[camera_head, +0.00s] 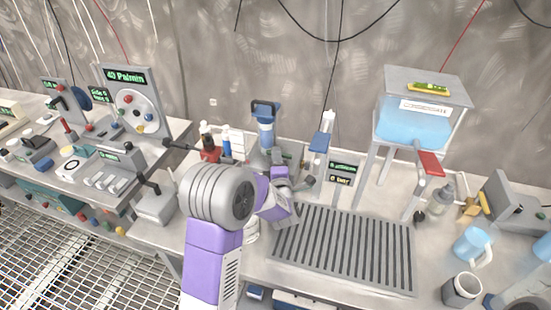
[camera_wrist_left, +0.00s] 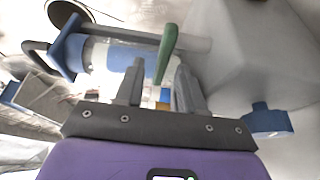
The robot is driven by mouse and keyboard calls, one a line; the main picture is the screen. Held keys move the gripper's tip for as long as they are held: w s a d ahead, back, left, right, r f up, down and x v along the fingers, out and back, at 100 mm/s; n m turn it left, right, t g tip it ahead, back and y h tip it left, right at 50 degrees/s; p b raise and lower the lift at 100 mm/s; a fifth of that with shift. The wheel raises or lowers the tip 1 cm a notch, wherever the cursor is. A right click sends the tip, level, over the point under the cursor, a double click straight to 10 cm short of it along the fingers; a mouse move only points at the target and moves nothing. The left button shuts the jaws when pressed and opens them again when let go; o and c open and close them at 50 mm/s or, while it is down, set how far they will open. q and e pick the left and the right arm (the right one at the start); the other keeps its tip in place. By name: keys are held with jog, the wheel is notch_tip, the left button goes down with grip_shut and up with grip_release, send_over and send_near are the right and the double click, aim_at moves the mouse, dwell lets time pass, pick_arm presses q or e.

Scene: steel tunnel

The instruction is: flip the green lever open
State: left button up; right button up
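The green lever (camera_wrist_left: 168,48) shows in the left wrist view as a slim tapered bar. It crosses a grey pipe beside a clear cylinder (camera_wrist_left: 108,54) with blue fittings. My left gripper (camera_wrist_left: 159,68) is open, and the lever's lower end appears between its fingertips. I cannot tell whether they touch. In the head view a blue-topped clear cylinder (camera_head: 265,132) stands at the back of the bench. My left gripper (camera_head: 296,180) is just in front and to the right of it, partly hidden by my own wrist. The lever cannot be made out clearly there. My right gripper is not in view.
A ribbed drain grate (camera_head: 345,250) lies on the bench to the right. A tank on legs (camera_head: 412,125) with a red handle (camera_head: 431,163) stands behind it. Red and white bottles (camera_head: 209,150) stand left of the cylinder. Mugs (camera_head: 462,289) are at the right.

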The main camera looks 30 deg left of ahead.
pick_arm(q)
jog(key=shift+w+a, duration=0.35)
jog(key=shift+w, duration=0.2)
jog(key=shift+s, duration=0.1)
grip_shut()
